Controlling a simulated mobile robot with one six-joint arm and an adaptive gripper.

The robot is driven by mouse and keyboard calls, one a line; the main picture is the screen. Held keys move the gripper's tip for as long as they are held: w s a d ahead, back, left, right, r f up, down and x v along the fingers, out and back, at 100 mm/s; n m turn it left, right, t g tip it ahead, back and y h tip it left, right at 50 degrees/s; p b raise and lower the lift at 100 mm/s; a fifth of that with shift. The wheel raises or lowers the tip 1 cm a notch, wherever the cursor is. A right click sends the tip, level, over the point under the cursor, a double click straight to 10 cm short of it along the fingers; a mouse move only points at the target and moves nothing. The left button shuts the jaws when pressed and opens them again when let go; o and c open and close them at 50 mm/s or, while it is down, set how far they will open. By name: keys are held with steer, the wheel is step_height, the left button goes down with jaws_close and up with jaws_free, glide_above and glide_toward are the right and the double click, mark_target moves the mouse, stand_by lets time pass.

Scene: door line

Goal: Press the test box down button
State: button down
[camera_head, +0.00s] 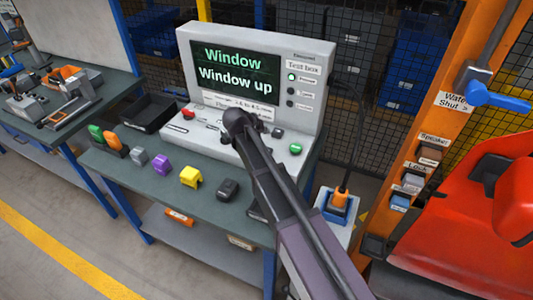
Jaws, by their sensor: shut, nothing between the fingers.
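The test box (300,90) is a pale grey console on the green bench. Its screen (235,75) reads "Window" and "Window up". Its sloping panel has a red button (187,114) at the left, a green button (295,148) at the right, and small dark controls, among them a black one (277,132). I cannot tell which one is the down button; labels are too small, and my arm covers part of the panel. My gripper (232,122) is at the dark end of my arm, over the panel's middle. It is shut and empty; its fingertips are hardly distinguishable, and contact cannot be told.
Several coloured connectors, including a yellow one (190,177) and a purple one (161,164), lie along the bench front. A black tray (150,113) sits left of the box. An orange post (440,120) and a red seat (470,215) stand at the right.

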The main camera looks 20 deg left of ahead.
steer(key=shift+f+b, duration=3.05)
steer(key=shift+f, duration=0.35)
